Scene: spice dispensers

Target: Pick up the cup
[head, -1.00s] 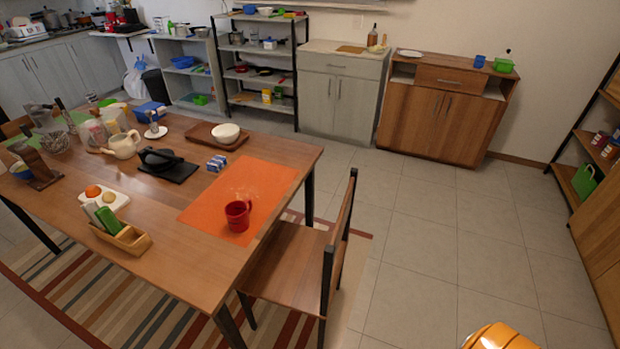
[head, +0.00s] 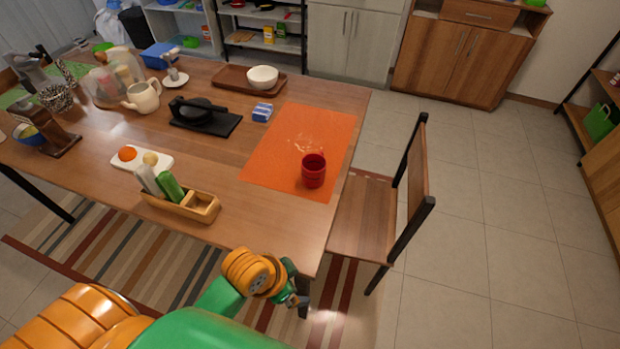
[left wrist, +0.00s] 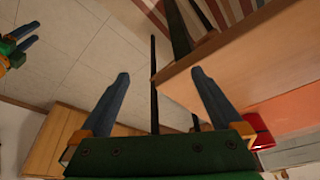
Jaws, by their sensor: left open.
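The red cup (head: 313,171) stands upright on the orange mat (head: 270,165), near the table's right edge. No handle can be made out on it now. Part of it shows at the right of the left wrist view (left wrist: 258,130). My left gripper (head: 295,299) is low in the head view, by the near right table corner, well short of the cup. Its two blue fingers (left wrist: 160,75) are spread apart with nothing between them. My right gripper (left wrist: 27,38) seems to show small at the upper left of the left wrist view; its opening is unclear.
A wooden chair (head: 365,215) stands against the table's right side, close to the cup. A wooden caddy (head: 200,207) with shakers sits near the table's front edge. A black tray (head: 215,124) and a wooden tray with a white bowl (head: 263,77) lie farther back.

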